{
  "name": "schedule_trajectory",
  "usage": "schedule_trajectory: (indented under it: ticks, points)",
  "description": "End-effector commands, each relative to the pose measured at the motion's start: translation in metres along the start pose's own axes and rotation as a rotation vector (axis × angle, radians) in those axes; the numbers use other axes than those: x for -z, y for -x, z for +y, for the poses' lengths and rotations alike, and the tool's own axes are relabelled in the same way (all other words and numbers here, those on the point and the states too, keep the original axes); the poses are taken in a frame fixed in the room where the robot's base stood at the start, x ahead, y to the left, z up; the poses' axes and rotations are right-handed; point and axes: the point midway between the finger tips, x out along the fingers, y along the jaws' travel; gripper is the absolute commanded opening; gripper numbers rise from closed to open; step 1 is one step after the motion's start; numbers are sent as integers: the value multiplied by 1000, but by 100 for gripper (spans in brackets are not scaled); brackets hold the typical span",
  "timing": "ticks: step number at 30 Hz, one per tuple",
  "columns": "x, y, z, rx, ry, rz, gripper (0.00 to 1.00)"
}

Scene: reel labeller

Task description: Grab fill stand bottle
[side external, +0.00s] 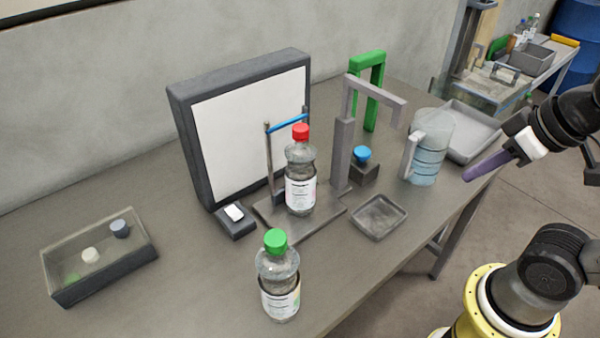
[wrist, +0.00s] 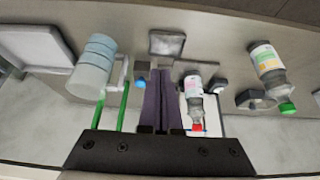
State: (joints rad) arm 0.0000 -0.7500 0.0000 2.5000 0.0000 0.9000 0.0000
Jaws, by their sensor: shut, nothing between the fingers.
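A clear bottle with a red cap and white label (side external: 300,188) stands upright on a flat grey stand plate (side external: 328,204), beside a post with a blue bar (side external: 287,124). It also shows in the wrist view (wrist: 194,87), just right of my fingers. A second clear bottle with a green cap (side external: 279,284) stands upright on the bench nearer the camera; the wrist view shows it at the right (wrist: 268,62). My gripper (side external: 469,177) has purple fingers, shut and empty, above the bench's right edge and apart from both bottles. The fingers also show in the wrist view (wrist: 160,74).
A blue-tinted jug (side external: 430,150) stands between my gripper and the red-capped bottle. A grey arch (side external: 372,90), a green arch (side external: 380,62), a blue knob (side external: 362,154), a small tray (side external: 379,218) and a white panel (side external: 250,120) surround the stand. A box of caps (side external: 100,258) lies left.

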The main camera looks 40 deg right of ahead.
Motion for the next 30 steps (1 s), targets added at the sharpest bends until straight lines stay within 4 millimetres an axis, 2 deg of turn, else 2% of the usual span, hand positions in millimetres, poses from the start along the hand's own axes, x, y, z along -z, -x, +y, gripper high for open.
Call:
schedule_trajectory:
  ticks: [12, 27, 29, 30]
  points:
    - [0, 0, 0, 0, 0, 0, 2]
    - [0, 0, 0, 0, 0, 0, 92]
    - [0, 0, 0, 0, 0, 0, 100]
    - [0, 0, 0, 0, 0, 0, 100]
